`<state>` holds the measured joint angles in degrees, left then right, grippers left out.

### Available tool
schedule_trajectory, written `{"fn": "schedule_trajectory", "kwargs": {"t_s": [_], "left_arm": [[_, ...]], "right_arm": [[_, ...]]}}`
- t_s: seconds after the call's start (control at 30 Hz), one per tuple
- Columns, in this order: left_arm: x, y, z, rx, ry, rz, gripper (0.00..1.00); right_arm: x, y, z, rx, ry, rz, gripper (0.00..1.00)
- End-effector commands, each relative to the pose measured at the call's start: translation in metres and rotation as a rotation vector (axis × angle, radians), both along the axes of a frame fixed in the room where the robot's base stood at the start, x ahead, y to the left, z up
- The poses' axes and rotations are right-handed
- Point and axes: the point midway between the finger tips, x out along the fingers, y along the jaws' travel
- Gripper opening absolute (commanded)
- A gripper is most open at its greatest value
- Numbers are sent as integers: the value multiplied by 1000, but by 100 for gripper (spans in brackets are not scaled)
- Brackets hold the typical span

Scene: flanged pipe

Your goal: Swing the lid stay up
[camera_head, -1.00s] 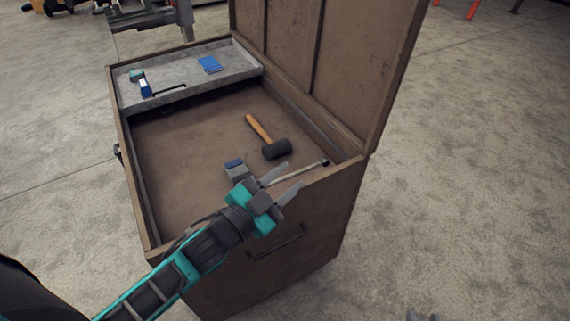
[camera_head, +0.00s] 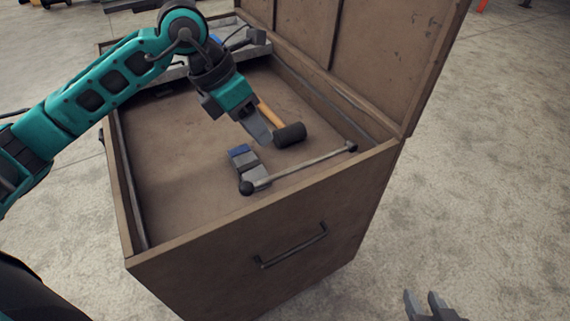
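The lid stay (camera_head: 300,168) is a thin grey rod with a dark knob at each end. It lies low along the inside of the chest's near wall, its right end close to the lid's hinge side. The lid (camera_head: 375,55) stands open on the right of the chest (camera_head: 200,240). My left gripper (camera_head: 257,130) points down over the chest, beyond the stay and apart from it. I see it edge-on, so its finger gap is hidden. My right gripper (camera_head: 428,304) shows only its fingertips at the bottom edge, spread apart, outside the chest.
A mallet (camera_head: 289,134) with an orange handle lies just beyond my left gripper. A grey block with a blue top (camera_head: 241,156) sits beside the stay's left knob. A shallow grey tray (camera_head: 257,48) is at the far end, partly behind my arm.

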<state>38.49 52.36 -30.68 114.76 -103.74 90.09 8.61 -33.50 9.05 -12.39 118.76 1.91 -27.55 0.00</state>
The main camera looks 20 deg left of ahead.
Motion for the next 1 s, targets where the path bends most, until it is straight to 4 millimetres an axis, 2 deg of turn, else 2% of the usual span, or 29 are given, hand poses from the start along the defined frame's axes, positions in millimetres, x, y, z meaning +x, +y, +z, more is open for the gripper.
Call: {"fn": "schedule_trajectory", "kwargs": {"t_s": [0.3,0.5,0.7,1.0], "left_arm": [[11,-27,-62,-7,6,-3,38],[18,-39,-92,-7,5,0,38],[21,-44,-104,-6,3,0,38],[22,-45,-105,-6,3,-2,38]], "right_arm": [[-3,0,-15,1,8,-1,39],[-3,1,-21,5,9,-5,39],[-3,1,-23,8,9,-6,39],[-3,1,-23,8,8,-7,39]]}}
